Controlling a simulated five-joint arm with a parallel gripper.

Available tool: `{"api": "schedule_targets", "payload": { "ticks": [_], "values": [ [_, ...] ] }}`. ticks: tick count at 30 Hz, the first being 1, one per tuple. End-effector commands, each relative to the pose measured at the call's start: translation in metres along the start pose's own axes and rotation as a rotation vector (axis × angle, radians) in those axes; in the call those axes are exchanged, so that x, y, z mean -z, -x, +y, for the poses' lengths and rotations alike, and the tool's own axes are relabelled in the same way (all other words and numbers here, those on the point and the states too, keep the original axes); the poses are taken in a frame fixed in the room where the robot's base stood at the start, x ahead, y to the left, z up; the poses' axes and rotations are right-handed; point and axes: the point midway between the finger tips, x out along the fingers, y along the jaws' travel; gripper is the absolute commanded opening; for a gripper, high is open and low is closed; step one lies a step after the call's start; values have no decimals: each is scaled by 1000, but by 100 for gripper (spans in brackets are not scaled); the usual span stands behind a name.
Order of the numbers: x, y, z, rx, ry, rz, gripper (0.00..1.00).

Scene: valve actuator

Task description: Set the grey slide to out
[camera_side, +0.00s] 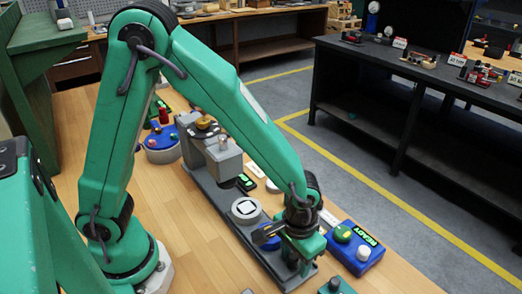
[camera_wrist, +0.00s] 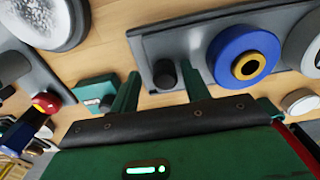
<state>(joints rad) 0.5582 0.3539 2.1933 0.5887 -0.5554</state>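My gripper (camera_wrist: 160,84) is open in the wrist view, its two green fingers apart. A short dark grey knob (camera_wrist: 163,74) stands on the long grey base (camera_wrist: 195,38) and shows between the fingertips, with a gap on each side. It may be the handle of the grey slide, but I cannot tell for sure, nor read its position. In the side view my gripper (camera_side: 303,252) is low over the near end of the grey base (camera_side: 212,192). There the arm and gripper hide the knob.
Beside the knob is a blue disc with a yellow ring (camera_wrist: 245,66). A blue box (camera_side: 356,248) with a green knob and a white knob stands right of my gripper in the side view. A green box (camera_wrist: 97,92) and a red ball knob (camera_wrist: 46,102) are to the left in the wrist view.

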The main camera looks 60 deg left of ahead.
Motion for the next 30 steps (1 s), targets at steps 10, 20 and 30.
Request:
{"api": "schedule_targets", "payload": {
  "ticks": [10, 20, 30],
  "values": [
    [0, 5, -1, 2, 2, -3, 47],
    [1, 38, 0, -1, 1, 2, 47],
    [0, 74, 0, -1, 0, 1, 47]
  ]
}}
